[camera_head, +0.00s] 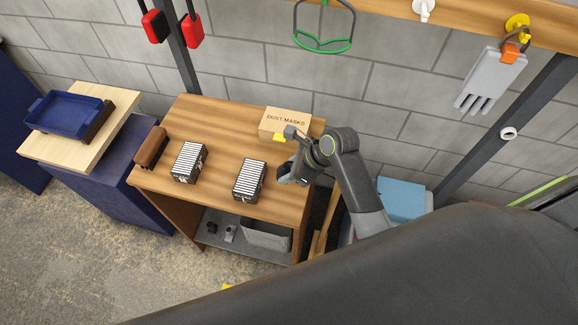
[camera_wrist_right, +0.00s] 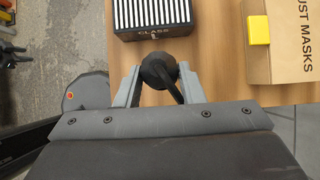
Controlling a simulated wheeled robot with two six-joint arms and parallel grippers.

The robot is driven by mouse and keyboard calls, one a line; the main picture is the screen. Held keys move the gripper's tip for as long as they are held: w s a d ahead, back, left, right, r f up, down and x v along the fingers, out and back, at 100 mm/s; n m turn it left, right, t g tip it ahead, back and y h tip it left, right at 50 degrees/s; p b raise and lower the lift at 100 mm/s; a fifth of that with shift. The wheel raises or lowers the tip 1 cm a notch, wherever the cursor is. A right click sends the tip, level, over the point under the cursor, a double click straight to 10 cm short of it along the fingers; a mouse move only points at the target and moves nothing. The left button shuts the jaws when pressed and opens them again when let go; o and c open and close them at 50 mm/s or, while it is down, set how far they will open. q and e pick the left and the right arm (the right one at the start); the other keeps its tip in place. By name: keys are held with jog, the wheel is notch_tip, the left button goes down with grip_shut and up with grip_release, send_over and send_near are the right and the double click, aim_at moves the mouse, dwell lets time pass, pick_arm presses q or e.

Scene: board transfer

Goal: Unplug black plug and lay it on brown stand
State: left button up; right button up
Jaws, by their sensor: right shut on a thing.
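My right gripper (camera_head: 284,176) is at the right end of the wooden table, beside the right striped box (camera_head: 248,180). In the right wrist view its two grey fingers are shut on the round black plug (camera_wrist_right: 157,69), and a black cable runs back from it. The plug is close to the face of the striped box (camera_wrist_right: 152,17); whether it touches the box I cannot tell. My left gripper is not in view.
A second striped box (camera_head: 188,162) stands between the brown stand and the right box. A cardboard dust mask box (camera_head: 285,123) with a yellow block (camera_wrist_right: 259,30) stands at the back right. The wooden table (camera_head: 220,145) is bare between the boxes. A blue tray (camera_head: 68,113) is farther left.

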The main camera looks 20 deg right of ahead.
jog(key=shift+f+b, duration=0.55)
jog(key=shift+f, duration=2.2)
jog(key=o, duration=1.1)
jog(key=shift+d, duration=0.1)
jog(key=v, duration=1.7)
jog(key=shift+d+r+b, duration=0.1)
jog(key=shift+r+b, duration=0.05)
jog(key=shift+b, duration=0.15)
jog(key=shift+s, duration=0.1)
